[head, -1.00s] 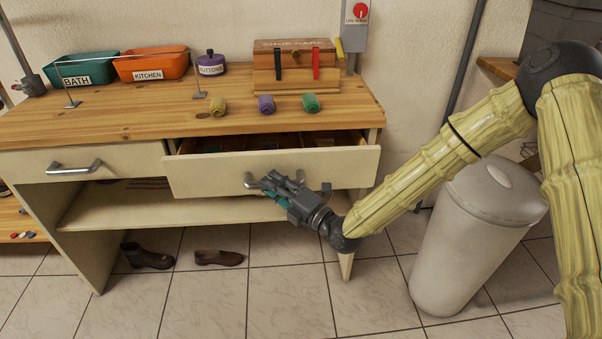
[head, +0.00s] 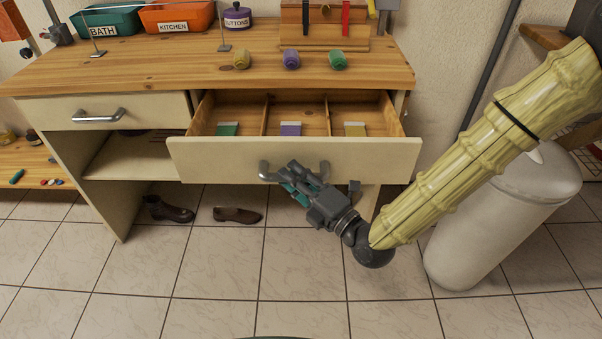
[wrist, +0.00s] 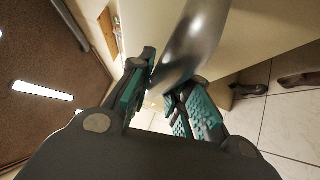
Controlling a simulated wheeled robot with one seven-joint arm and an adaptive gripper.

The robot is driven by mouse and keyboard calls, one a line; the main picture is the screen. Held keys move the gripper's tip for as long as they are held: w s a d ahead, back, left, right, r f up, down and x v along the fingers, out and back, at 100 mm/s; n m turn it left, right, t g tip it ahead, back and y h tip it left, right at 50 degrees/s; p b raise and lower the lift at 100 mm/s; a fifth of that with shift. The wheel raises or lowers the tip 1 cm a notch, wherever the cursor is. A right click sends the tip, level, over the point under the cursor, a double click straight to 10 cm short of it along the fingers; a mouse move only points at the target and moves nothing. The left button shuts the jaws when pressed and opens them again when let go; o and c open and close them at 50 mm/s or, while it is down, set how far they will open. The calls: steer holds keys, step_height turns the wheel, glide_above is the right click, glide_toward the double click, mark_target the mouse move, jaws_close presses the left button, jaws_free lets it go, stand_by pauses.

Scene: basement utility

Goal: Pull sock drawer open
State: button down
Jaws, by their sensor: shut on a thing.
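The right-hand drawer (head: 290,160) of the wooden workbench is pulled well out. It has three compartments, with a green card (head: 228,129), a purple card (head: 291,129) and a yellow card (head: 355,129) at their front ends. My gripper (head: 289,178) is shut on the drawer's metal handle (head: 264,171). In the wrist view the curved handle (wrist: 192,45) lies between the teal-padded fingers (wrist: 160,88). A yellow-green rolled sock (head: 241,60), a purple one (head: 291,60) and a green one (head: 337,61) lie on the benchtop (head: 150,72).
A closed left drawer (head: 130,110) is beside the open one. A teal BATH bin (head: 108,20), an orange KITCHEN bin (head: 177,17) and a purple BUTTONS jar (head: 237,17) stand at the back. A pale cylindrical bin (head: 500,220) stands right of my arm. Two shoes lie on the floor below.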

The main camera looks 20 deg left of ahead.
steer(key=c, duration=1.3)
jaws_free()
steer(key=v, duration=1.2)
steer(key=shift+f, duration=0.15)
